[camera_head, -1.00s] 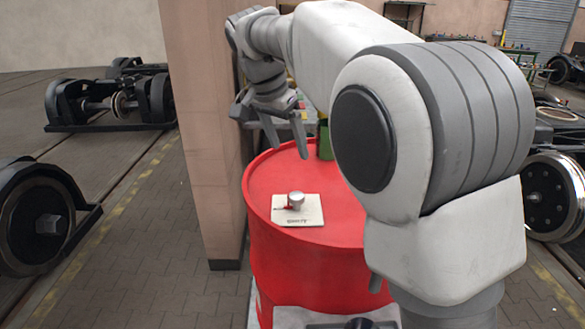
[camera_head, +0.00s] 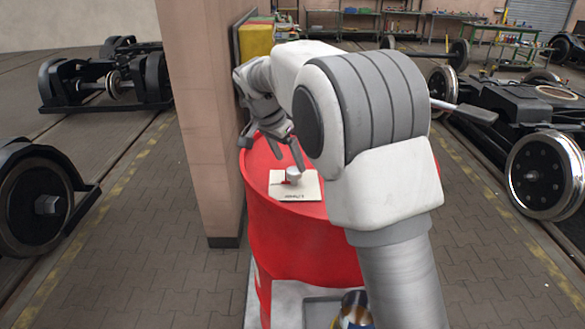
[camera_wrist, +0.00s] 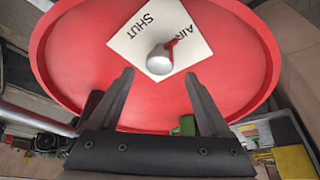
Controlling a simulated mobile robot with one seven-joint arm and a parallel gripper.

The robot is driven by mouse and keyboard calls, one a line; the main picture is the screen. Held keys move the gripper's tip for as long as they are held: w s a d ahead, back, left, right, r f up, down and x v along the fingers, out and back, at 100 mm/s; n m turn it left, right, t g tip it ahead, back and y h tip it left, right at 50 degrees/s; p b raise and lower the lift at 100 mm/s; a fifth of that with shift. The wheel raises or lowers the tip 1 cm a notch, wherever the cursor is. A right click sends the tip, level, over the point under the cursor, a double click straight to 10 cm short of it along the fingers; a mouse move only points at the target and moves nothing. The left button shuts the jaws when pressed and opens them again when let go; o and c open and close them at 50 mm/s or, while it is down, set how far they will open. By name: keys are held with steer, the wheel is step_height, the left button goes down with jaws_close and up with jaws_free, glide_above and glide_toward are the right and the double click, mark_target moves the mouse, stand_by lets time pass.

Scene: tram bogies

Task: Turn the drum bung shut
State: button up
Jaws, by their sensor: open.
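The red drum (camera_head: 300,245) stands upright with a square white plate (camera_head: 309,190) on its lid. The silver drum bung (camera_head: 293,175) stands up from the plate with a small red pointer at its side. In the wrist view the plate (camera_wrist: 132,38) reads SHUT and AIR, and the red pointer (camera_wrist: 172,45) slants from the bung (camera_wrist: 159,64) towards the AIR lettering. My gripper (camera_head: 274,155) is open above the drum lid, behind the bung in the head view.
A pinkish pillar (camera_head: 205,120) stands close at the drum's left. A yellow box (camera_head: 256,37) is behind my arm. Wheelsets and bogies stand on both sides, with a large wheel (camera_head: 545,172) at the right. Paved floor (camera_head: 480,250) is clear right of my arm.

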mark_target(294, 170)
steer(key=shift+x, duration=2)
jaws_close()
